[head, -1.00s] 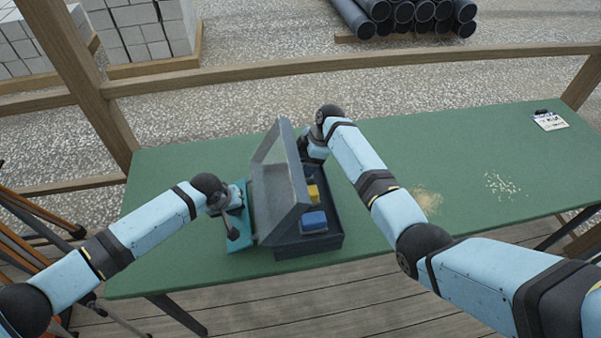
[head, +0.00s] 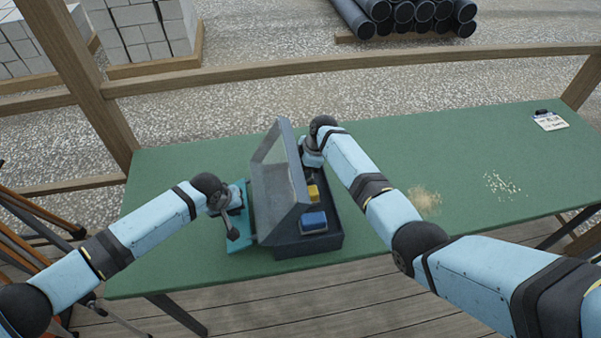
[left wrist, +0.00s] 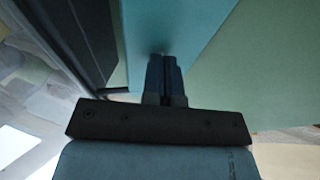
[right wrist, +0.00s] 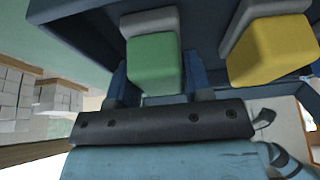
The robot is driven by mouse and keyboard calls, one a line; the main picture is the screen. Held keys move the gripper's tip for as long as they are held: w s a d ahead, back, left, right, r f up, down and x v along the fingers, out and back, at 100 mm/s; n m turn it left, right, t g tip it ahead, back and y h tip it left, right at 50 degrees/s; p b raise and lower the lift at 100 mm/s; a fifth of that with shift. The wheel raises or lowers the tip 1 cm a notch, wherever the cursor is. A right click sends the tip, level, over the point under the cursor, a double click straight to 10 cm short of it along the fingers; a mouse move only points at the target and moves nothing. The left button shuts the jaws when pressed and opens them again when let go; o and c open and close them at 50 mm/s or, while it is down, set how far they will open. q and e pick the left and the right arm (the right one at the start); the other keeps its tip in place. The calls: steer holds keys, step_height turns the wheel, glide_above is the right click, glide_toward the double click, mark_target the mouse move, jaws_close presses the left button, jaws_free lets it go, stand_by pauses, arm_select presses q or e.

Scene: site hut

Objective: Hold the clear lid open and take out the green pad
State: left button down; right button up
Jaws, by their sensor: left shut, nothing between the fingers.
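The dark box (head: 333,240) stands on the green table with its clear lid (head: 272,172) raised and leaning to the left. My left gripper (left wrist: 163,75) is shut and empty on the outer, left side of the lid, close to a flat teal surface (left wrist: 160,30); I cannot tell whether it touches the lid. My right gripper (right wrist: 156,80) reaches into the far end of the box. Its fingers are open, one on each side of the green pad (right wrist: 153,62). The pad sits on a grey base and is hidden in the head view.
A yellow pad (right wrist: 272,52) sits beside the green one, and a blue pad (head: 313,220) is at the near end of the box. The green table (head: 450,180) is mostly clear to the right, with pale scattered bits (head: 500,186) and a tag (head: 550,121).

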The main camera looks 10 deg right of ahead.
stand_by(0.3)
steer(key=shift+r, duration=4.5)
steer(key=s+d, duration=0.8)
steer(key=s, duration=0.1)
steer(key=s+d, duration=0.4)
steer(key=s, duration=0.1)
steer(key=shift+c, duration=1.3)
arm_select(q)
steer(key=shift+r, duration=0.15)
arm_select(e)
steer(key=shift+r, duration=0.15)
